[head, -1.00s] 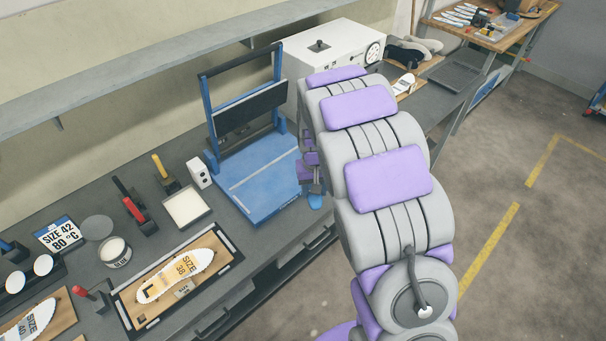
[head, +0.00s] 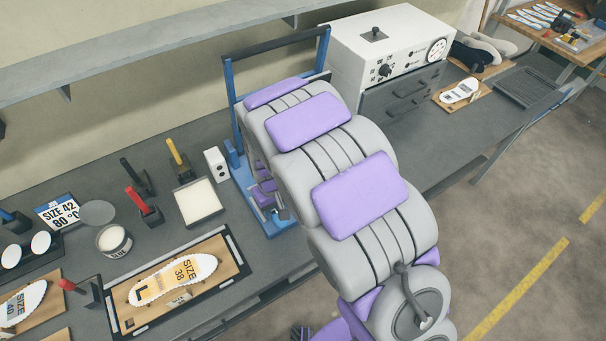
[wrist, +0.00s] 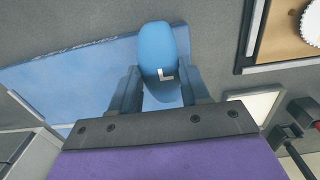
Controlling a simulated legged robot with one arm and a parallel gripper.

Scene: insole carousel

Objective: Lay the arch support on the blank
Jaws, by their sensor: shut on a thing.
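My gripper (wrist: 161,78) is shut on the blue arch support (wrist: 160,45), a rounded pad marked with a white L that sticks out past the fingertips. In the head view my gripper (head: 272,207) is partly hidden behind my arm, and I cannot make out the support there. The blank (head: 172,279), white with a scalloped edge and printed SIZE 38, lies on a wooden board in a dark-framed fixture at the lower left. Part of the blank (wrist: 313,25) also shows at the wrist view's top right, apart from the support.
The blue press (head: 233,112) stands behind my arm; its plate (wrist: 65,85) lies beneath my gripper. A white tray (head: 199,201), red-handled tool (head: 141,205) and glue pot (head: 114,240) stand behind the blank. A white oven (head: 390,45) is at back right.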

